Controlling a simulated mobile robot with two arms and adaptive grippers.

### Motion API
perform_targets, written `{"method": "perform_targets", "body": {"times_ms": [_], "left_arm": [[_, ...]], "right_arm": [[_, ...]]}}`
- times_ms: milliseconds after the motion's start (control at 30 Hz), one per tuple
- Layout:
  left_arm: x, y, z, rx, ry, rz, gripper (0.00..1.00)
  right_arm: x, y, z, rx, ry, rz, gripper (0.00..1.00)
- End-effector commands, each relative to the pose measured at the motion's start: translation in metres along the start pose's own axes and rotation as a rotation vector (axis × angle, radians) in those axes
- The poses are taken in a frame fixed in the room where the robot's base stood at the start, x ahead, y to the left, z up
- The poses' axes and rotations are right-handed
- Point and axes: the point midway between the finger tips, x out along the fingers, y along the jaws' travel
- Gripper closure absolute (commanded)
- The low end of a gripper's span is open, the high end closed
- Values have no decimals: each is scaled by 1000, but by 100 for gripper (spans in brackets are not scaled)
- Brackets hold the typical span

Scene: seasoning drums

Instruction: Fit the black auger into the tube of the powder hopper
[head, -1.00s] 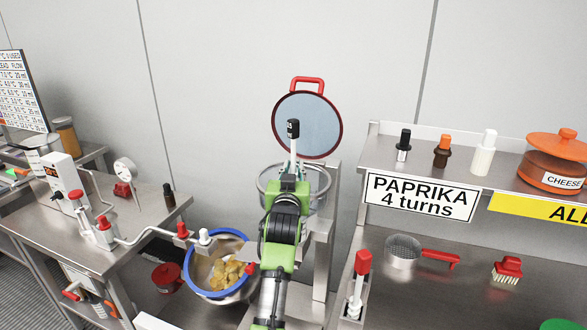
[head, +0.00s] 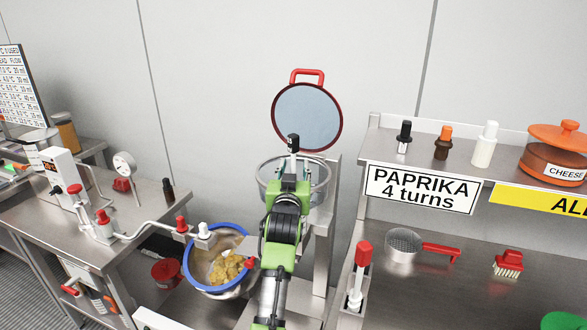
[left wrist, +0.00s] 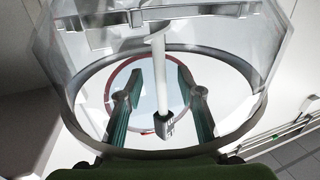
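The auger (head: 293,143) has a black head and a pale shaft. It stands upright in the clear, metal-rimmed powder hopper (head: 322,180), behind my arm. In the left wrist view the auger's dark head (left wrist: 164,126) and white shaft sit between my fingers with a gap on each side. My left gripper (head: 291,172) also shows there with teal finger pads (left wrist: 160,85), open and not visibly touching the auger. The hopper's rim (left wrist: 246,125) surrounds both. I cannot make out the tube or how far the shaft sits in it. My right gripper is not in view.
The red-rimmed hopper lid (head: 307,118) stands open behind. A blue-rimmed bowl (head: 201,288) of yellow pieces is at lower left. A shelf (head: 465,155) with bottles and an orange pot (head: 556,150) is at right. A red-topped lever (head: 362,257) stands at its near corner.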

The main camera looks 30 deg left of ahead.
Motion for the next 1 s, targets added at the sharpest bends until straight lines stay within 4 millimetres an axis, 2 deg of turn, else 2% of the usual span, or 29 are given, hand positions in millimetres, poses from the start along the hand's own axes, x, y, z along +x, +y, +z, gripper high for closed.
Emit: {"method": "perform_targets", "body": {"times_ms": [200, 333, 800, 1000], "left_arm": [[0, -2, 5, 1, -10, -4, 62], [0, -2, -1, 1, -9, -4, 62], [0, 1, -86, 0, 2, -2, 62], [0, 1, -100, 2, 0, -1, 62]], "right_arm": [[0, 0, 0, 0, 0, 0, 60], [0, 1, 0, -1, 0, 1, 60], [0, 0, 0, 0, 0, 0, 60], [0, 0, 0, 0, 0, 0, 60]]}}
